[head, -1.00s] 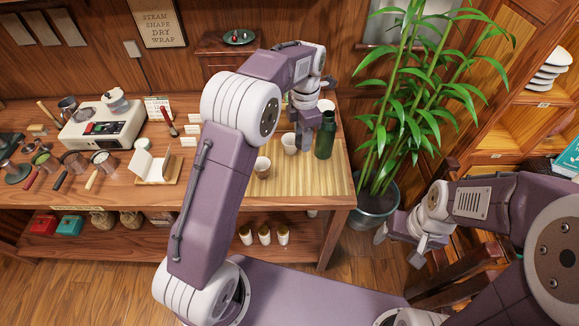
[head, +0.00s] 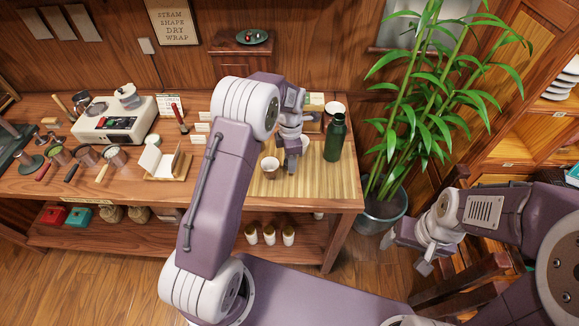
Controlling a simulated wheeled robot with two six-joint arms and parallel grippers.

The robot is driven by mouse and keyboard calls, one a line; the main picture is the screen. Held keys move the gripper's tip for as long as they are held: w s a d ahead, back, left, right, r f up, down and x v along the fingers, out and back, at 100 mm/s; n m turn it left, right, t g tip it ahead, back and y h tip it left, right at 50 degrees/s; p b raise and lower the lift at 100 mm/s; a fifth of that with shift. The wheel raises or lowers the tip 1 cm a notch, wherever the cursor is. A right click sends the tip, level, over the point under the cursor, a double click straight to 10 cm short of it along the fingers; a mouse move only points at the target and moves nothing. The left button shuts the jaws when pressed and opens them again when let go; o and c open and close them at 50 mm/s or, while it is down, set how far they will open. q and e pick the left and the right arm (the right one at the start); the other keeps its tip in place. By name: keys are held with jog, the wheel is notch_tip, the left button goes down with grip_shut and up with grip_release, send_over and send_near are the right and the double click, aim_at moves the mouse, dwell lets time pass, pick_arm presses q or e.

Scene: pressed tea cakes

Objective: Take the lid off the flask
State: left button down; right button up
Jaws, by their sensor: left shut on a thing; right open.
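The dark green flask (head: 334,140) stands upright near the right end of the bamboo mat (head: 330,180). My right gripper (head: 408,252) is open and empty, low at the right, beside the plant pot and away from the table.
A small cup (head: 270,167) stands just left of my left gripper; another (head: 305,143) is partly hidden behind it. The front right of the mat is clear. A potted bamboo (head: 380,210) stands beyond the table's right edge.

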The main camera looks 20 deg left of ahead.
pick_arm(q)
jog(key=shift+a+f, duration=0.15)
jog(key=shift+a, duration=0.05)
jog(key=shift+f, duration=2.15)
jog(key=c, duration=0.9)
grip_release()
notch_tip(320, 180, up, 12)
jog(key=shift+r, duration=0.2)
jog(key=s+f+m+t, duration=0.1)
jog(key=s+f+m, duration=0.1)
jog(key=s+m, duration=1.9)
jog(key=m, duration=0.2)
jog(key=shift+s+d+m, duration=0.25)
jog(key=shift+m, duration=0.15)
